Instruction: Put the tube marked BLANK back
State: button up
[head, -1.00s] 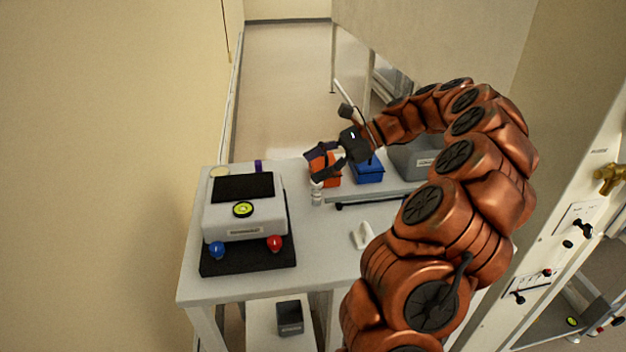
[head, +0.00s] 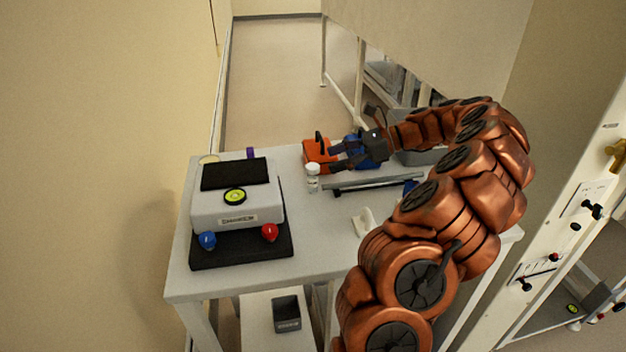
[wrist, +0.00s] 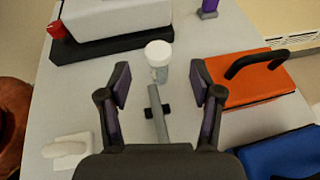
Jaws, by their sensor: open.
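A small white-capped tube (head: 313,176) stands upright on the table, left of my gripper (head: 335,158). I cannot read any marking on it. In the wrist view the tube (wrist: 159,58) is just beyond my fingertips, centred between them and not touched. My gripper (wrist: 160,82) is open and empty, its two purple-padded fingers apart. A grey bar (wrist: 158,118) with a black piece across it lies between and below the fingers, in line with the tube.
An orange box (wrist: 250,82) with a black handle sits close by the right finger in the wrist view, with a blue box (wrist: 280,155) nearer. A white instrument (head: 235,205) on a black base stands left. A white piece (head: 362,222) lies at the front.

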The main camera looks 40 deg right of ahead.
aim_at(311, 166)
jog(key=shift+p+x, duration=0.6)
jog(key=shift+x, duration=2.8)
jog(key=shift+s+r, duration=0.1)
jog(key=shift+s, duration=0.05)
jog(key=c, duration=1.2)
jog(key=shift+r, duration=0.1)
